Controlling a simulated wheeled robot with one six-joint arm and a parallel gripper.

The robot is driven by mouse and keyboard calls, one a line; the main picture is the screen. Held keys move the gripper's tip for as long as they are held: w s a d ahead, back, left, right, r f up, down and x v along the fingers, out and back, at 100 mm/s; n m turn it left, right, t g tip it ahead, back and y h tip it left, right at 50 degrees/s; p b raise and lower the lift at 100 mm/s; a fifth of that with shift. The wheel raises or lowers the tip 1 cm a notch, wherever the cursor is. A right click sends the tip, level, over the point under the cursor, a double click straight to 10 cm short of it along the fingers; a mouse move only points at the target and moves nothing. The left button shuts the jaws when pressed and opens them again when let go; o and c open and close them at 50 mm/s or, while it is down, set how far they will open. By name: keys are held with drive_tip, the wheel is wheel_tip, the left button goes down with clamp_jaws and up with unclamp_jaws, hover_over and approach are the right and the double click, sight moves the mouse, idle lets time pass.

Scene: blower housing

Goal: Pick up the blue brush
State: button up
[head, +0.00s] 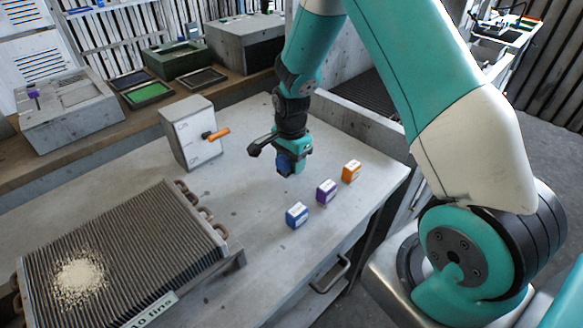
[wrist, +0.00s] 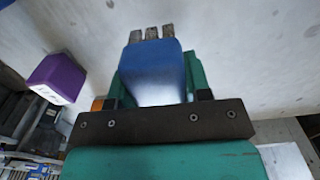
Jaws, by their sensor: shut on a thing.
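The blue brush (wrist: 150,72) is a blue block with short grey-brown bristle tufts at its far end. It sits between the teal fingers of my gripper (wrist: 152,85) in the wrist view, and the gripper is shut on it. In the head view my gripper (head: 292,160) hangs above the grey bench, and a dark blue part of the brush (head: 285,164) shows at its fingers. The brush appears clear of the bench top. The gripper hides part of the brush in the head view.
A blue box (head: 297,215), a purple box (head: 326,191) and an orange box (head: 351,171) stand in a row on the bench. A white box (head: 191,138) with an orange handle stands left of my gripper. A finned coil (head: 140,235) with pale powder lies front left.

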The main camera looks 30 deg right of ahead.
wheel_tip(320, 180, up, 18)
drive_tip(key=b, duration=0.1)
drive_tip(key=shift+f+b, duration=0.15)
drive_tip(key=shift+b, duration=0.25)
